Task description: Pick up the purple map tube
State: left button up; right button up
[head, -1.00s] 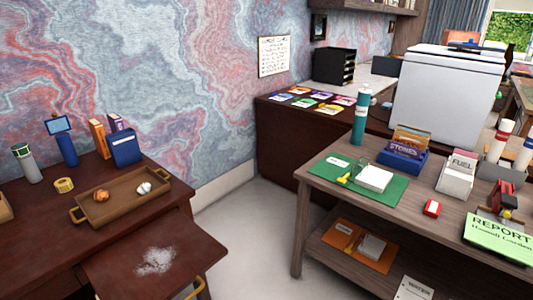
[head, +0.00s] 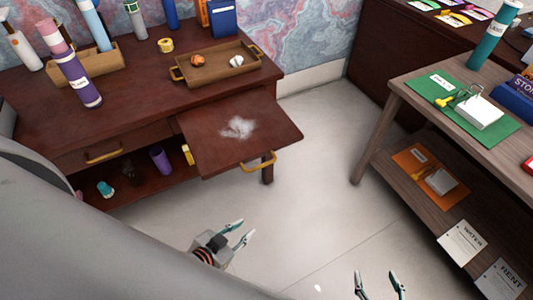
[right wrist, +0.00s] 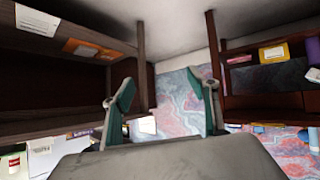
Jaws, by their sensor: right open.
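A purple tube (head: 76,80) with a pink upper part and a white label stands on the dark red desk (head: 120,100) at the upper left of the head view, tilted in the picture. A smaller purple cylinder (head: 160,159) stands on the shelf below the desk top. My left gripper (head: 247,229) is open and empty over the floor, in front of the desk and well apart from both. My right gripper (head: 377,273) is open and empty, further right at the bottom edge. Its spread fingers also show in the right wrist view (right wrist: 161,92).
A wooden tray (head: 216,76) with two crumpled balls and a yellow tape roll (head: 166,45) are on the desk. A pulled-out board (head: 250,150) with white powder juts over the floor. A wooden table (head: 400,88) stands at right. The floor between is clear.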

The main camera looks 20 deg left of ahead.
aim_at(68, 62)
jog(key=u, duration=1.95)
jog(key=z, duration=0.7)
jog(key=i+j+z, duration=0.1)
jog(key=j+z, duration=0.85)
jog(key=i+l, duration=0.05)
jog(key=l, duration=0.05)
